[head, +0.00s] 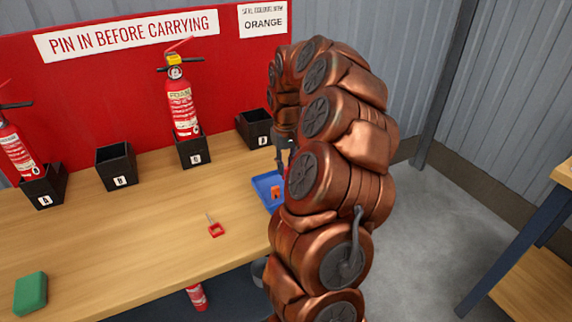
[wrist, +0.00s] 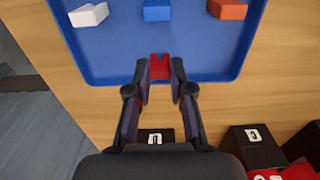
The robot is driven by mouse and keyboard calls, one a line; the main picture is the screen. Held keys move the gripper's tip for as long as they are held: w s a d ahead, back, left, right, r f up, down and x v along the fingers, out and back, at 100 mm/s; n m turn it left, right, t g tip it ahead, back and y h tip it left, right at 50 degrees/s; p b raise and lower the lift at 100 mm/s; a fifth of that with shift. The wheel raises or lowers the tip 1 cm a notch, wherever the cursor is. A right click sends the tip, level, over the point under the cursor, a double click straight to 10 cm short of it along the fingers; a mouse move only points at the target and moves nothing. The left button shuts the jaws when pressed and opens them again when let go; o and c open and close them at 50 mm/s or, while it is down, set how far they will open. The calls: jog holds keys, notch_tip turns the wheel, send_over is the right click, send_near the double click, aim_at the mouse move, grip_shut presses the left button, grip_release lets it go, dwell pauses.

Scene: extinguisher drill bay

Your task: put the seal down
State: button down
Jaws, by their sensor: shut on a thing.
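My gripper (wrist: 161,82) is shut on a small red seal (wrist: 160,66), which shows between its fingertips in the wrist view. In that view the held seal overlaps the near rim of the blue tray (wrist: 118,77); the exact height above it I cannot tell. A white seal (wrist: 89,15), a blue seal (wrist: 157,11) and an orange seal (wrist: 227,9) lie apart in the tray. In the head view my gripper (head: 284,150) is beside the tray (head: 262,182), partly hidden by my arm. The orange seal (head: 276,192) shows there too.
A sign (head: 263,20) reads ORANGE. One extinguisher (head: 181,104) stands in a black box (head: 194,152), another (head: 17,150) in box A (head: 43,187). Box B (head: 116,167) looks empty. A red-handled pin (head: 215,229) and a green block (head: 30,293) lie on the wooden bench (head: 130,245).

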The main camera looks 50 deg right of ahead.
aim_at(286, 168)
jog(key=shift+f, duration=0.2)
jog(key=c, duration=1)
grip_release()
jog(key=shift+c, duration=0.2)
jog(key=shift+r, duration=0.2)
notch_tip(286, 168, up, 12)
